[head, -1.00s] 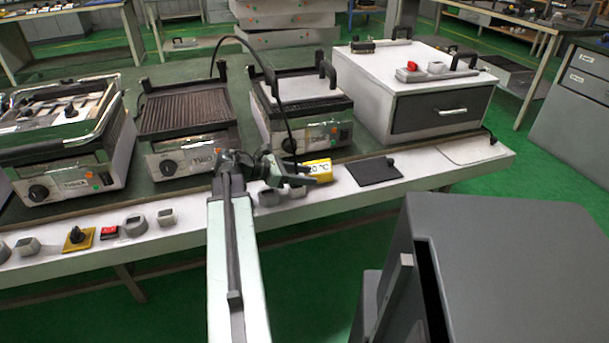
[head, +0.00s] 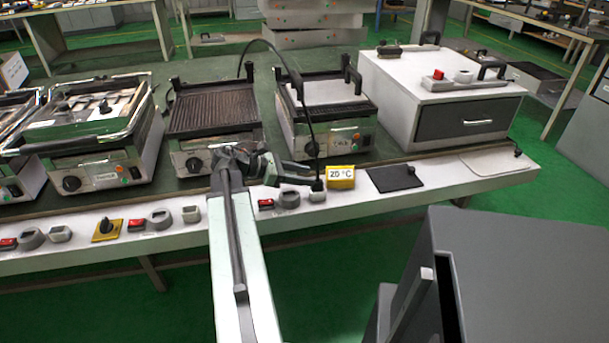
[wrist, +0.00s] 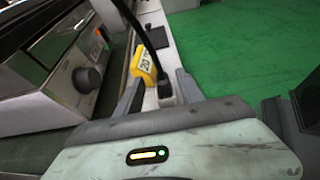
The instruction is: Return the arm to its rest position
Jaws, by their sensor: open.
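My arm reaches from the bottom of the head view to the bench front, and my gripper (head: 304,174) points right there. In the wrist view my gripper (wrist: 160,78) has its two fingers apart, so it is open. A black plug (wrist: 164,88) with a black cable shows between the fingers in that picture. I cannot tell whether either finger touches it. In the head view the cable (head: 308,118) arches from behind the grills down to the plug, which stands at a small white socket (head: 317,196) on the bench edge.
A yellow 20 °C block (head: 341,177) stands close right of the plug, with a black plate (head: 395,178) beyond. Grills (head: 213,125) and a white drawer box (head: 440,95) stand behind. Red switches and grey knobs line the front edge. A grey cabinet (head: 530,270) is at lower right.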

